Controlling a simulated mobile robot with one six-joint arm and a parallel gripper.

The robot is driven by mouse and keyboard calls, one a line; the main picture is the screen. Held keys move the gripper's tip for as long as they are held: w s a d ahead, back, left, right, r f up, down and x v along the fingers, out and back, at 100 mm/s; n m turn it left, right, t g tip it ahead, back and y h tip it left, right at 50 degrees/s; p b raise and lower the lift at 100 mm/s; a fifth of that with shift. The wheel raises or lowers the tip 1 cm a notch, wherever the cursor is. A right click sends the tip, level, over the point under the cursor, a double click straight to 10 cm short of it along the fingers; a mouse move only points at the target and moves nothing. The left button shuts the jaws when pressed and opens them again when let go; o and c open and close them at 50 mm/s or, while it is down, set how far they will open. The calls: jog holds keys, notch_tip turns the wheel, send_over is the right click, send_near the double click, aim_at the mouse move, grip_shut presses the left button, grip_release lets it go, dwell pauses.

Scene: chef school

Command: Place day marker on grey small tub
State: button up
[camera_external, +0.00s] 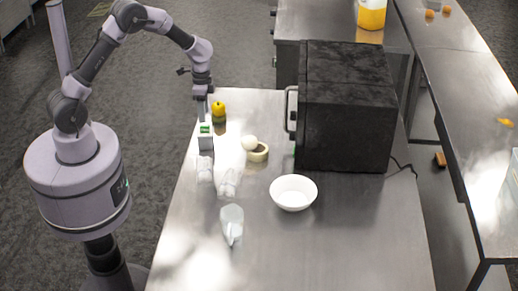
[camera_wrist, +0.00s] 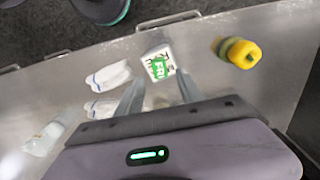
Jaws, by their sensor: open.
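A small pale block-like item (camera_external: 205,142) with a green patch stands on the steel table, directly below my gripper (camera_external: 202,112). No thing is clearly a grey small tub; a pale translucent vessel (camera_external: 232,225) stands at the front of the table and shows blurred in the wrist view (camera_wrist: 45,140).
A yellow item (camera_external: 218,108) stands just behind the marker. White wrapped bundles (camera_external: 228,183) lie in front. A cream ring (camera_external: 258,153) with a white ball, a white bowl (camera_external: 293,193) and a large black oven (camera_external: 347,110) are to the right. The front right tabletop is clear.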

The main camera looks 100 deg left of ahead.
aim_at(205, 125)
jog(key=w+d+r+m+t+y, duration=0.1)
jog(key=d+r, duration=0.4)
jog(key=r, duration=0.3)
jog(key=d+r, duration=0.5)
jog(key=r, duration=0.4)
jog(key=s+d+r+m+t+y, duration=0.1)
jog(key=s+d+r, duration=0.25)
jog(key=d, duration=0.35)
jog(key=s+d+r+m+t, duration=0.1)
jog(key=s+d+r, duration=0.25)
jog(key=d, duration=0.35)
jog(key=s+d+r+m+t, duration=0.1)
jog(key=s+d+t, duration=0.2)
jog(key=s+d, duration=0.35)
notch_tip(205, 125, down, 15)
jog(key=b, duration=1.5)
jog(key=shift+s+a+f, duration=0.2)
jog(key=shift+s+a, duration=0.2)
jog(key=shift+a, duration=0.05)
